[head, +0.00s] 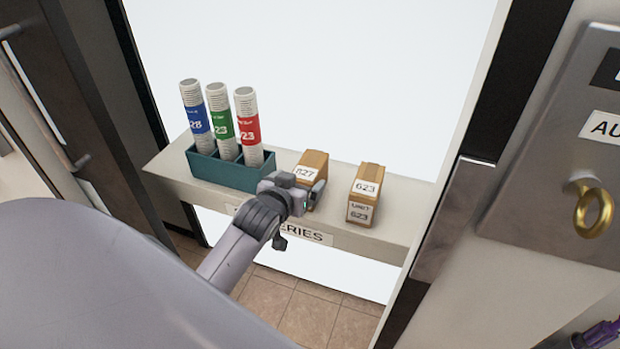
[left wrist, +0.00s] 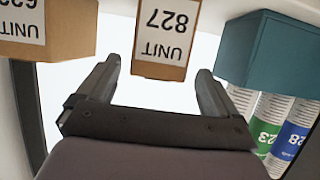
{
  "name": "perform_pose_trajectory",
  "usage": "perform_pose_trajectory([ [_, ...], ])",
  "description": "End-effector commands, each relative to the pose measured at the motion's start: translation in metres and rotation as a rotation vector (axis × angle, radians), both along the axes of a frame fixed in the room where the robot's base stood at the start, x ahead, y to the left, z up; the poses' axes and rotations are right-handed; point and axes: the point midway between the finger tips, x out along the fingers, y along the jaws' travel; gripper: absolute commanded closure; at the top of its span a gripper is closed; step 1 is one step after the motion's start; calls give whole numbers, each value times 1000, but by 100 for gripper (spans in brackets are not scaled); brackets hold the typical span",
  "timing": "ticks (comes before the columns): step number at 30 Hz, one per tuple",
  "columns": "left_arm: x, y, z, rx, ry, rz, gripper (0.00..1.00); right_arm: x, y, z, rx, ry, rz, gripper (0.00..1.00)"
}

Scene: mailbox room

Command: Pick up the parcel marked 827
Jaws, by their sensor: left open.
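The parcel marked 827 (head: 311,166) is a small brown box with a white label, standing on the shelf (head: 396,226). My left gripper (head: 303,194) is open in front of it and hides much of its lower front in the head view. In the left wrist view, which is upside down, the parcel (left wrist: 163,68) with its "UNIT 827" label appears between the two spread fingers of the gripper (left wrist: 159,78). White gaps show on both sides of it, and neither finger visibly touches it. My right gripper is not in view.
A similar parcel marked 623 (head: 364,199) stands to the right, with a gap between. A teal holder (head: 221,173) with three labelled rolled tubes stands to the left. A metal panel with a brass ring (head: 592,210) is at far right.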

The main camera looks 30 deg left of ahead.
Motion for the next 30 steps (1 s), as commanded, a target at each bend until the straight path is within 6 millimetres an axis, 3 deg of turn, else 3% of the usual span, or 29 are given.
perform_pose_trajectory([
  [15, 47, 8, -16, 1, -1, -3, 6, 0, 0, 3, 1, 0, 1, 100],
  [26, 53, 10, -19, 1, -1, -4, 6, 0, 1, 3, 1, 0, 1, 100],
  [28, 53, 10, -19, 1, -1, -4, 23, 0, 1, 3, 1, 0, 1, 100],
  [30, 53, 10, -19, 1, -1, -4, 45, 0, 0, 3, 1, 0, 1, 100],
])
